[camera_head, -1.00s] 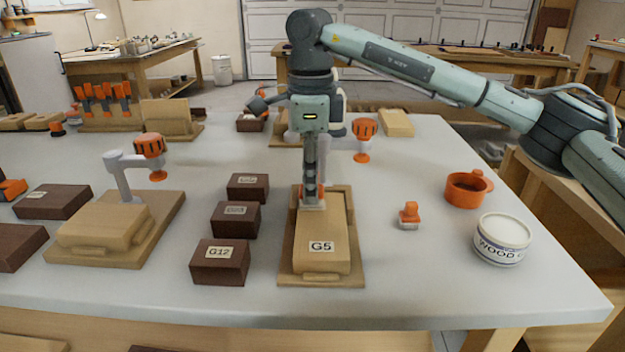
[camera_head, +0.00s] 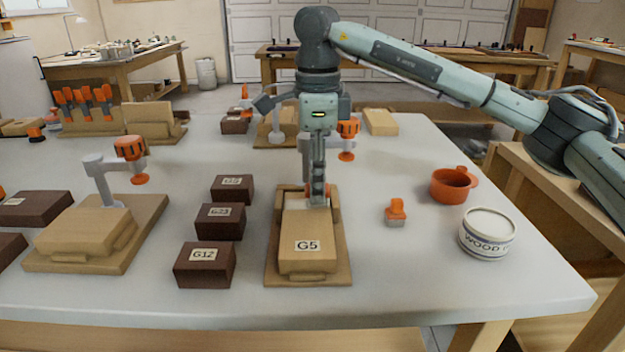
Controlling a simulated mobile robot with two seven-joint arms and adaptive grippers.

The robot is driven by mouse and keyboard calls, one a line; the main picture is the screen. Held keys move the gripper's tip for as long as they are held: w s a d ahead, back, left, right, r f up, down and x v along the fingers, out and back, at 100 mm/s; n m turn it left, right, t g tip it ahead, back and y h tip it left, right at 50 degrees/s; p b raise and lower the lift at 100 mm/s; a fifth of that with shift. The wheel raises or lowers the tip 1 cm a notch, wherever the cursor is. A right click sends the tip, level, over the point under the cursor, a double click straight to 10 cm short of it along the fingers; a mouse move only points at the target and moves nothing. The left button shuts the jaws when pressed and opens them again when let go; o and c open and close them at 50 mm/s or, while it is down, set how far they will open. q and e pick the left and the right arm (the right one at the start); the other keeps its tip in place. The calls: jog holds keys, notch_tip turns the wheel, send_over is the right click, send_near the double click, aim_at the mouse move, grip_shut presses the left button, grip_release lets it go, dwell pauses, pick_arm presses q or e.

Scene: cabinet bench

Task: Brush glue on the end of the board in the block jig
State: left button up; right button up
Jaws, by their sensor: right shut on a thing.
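The pale board marked G5 (camera_head: 306,262) lies in the block jig (camera_head: 273,271) at the front middle of the bench. My right gripper (camera_head: 319,197) points down at the board's far end. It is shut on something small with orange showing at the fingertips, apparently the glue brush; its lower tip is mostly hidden. A whitish patch (camera_head: 298,204) shows on the board's far end, left of the fingertips; I cannot tell if it is glue. A clamp with an orange knob (camera_head: 348,128) stands behind the gripper. My left gripper is not in view.
Right of the jig stand an orange-handled block (camera_head: 395,212), an orange cup (camera_head: 452,186) and a white tin lettered WOOD (camera_head: 487,235). Dark blocks (camera_head: 205,264) line the left side. Another jig with clamp (camera_head: 85,238) stands further left.

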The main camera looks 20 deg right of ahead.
jog(key=shift+a, duration=0.1)
jog(key=shift+w+a+p, duration=0.2)
jog(key=shift+w+a, duration=0.05)
jog(key=shift+a, duration=0.55)
jog(key=shift+w+a+p, duration=0.15)
jog(key=shift+w+a, duration=0.1)
jog(key=shift+a, duration=0.55)
jog(key=shift+d, duration=0.1)
jog(key=shift+s+d+b, duration=0.2)
jog(key=shift+s+d, duration=0.05)
jog(key=shift+d, duration=0.55)
jog(key=shift+s+d+b, duration=0.15)
jog(key=shift+s+d, duration=0.1)
jog(key=shift+d, duration=0.55)
jog(key=shift+r+p, duration=2.05)
jog(key=shift+r, duration=1)
